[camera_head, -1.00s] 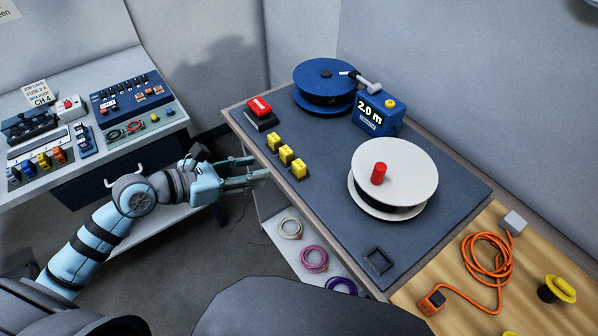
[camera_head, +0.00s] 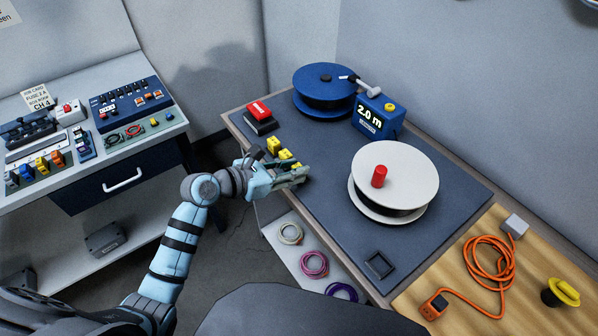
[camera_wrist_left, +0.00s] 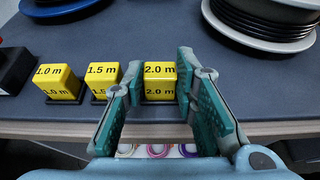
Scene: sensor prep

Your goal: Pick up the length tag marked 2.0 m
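Three yellow tag blocks stand in a row on the bench's left edge. In the left wrist view they read 1.0 m (camera_wrist_left: 58,84), 1.5 m (camera_wrist_left: 101,76) and 2.0 m (camera_wrist_left: 160,83). My left gripper (camera_wrist_left: 160,68) is open, with one finger on each side of the 2.0 m tag as seen from the wrist. The left finger covers part of the 1.5 m tag. I cannot tell whether the fingers touch the 2.0 m tag. In the head view my left gripper (camera_head: 298,176) hides most of the nearest tag. My right gripper is not in view.
On the bench are a red button box (camera_head: 260,115), a blue reel (camera_head: 325,84), a blue box displaying 2.0 m (camera_head: 377,117) and a white reel (camera_head: 410,170). Coiled cables (camera_head: 314,263) lie on a lower shelf. An orange cable (camera_head: 487,262) lies at right.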

